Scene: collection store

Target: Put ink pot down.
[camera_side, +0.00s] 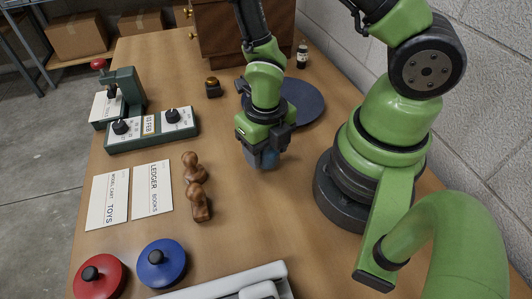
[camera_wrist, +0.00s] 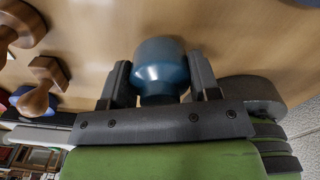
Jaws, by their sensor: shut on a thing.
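The ink pot (camera_wrist: 162,66) is a rounded dark blue pot, held between the two fingers of my gripper (camera_wrist: 163,85) in the wrist view. In the side view my gripper (camera_side: 266,163) points down over the bare middle of the wooden table (camera_side: 235,215), and a bit of the blue pot (camera_side: 270,159) shows between its fingers. The gripper is shut on the pot. I cannot tell whether the pot's underside touches the table, since the fingers and body hide much of it.
A dark round mat (camera_side: 305,103) lies behind my gripper. Two wooden stamps (camera_side: 199,205) stand to the left, near two cards (camera_side: 152,189). A green date device (camera_side: 150,128), a red-lidded pot (camera_side: 98,281) and a blue-lidded one (camera_side: 161,267) stand farther left. Table around the gripper's front is clear.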

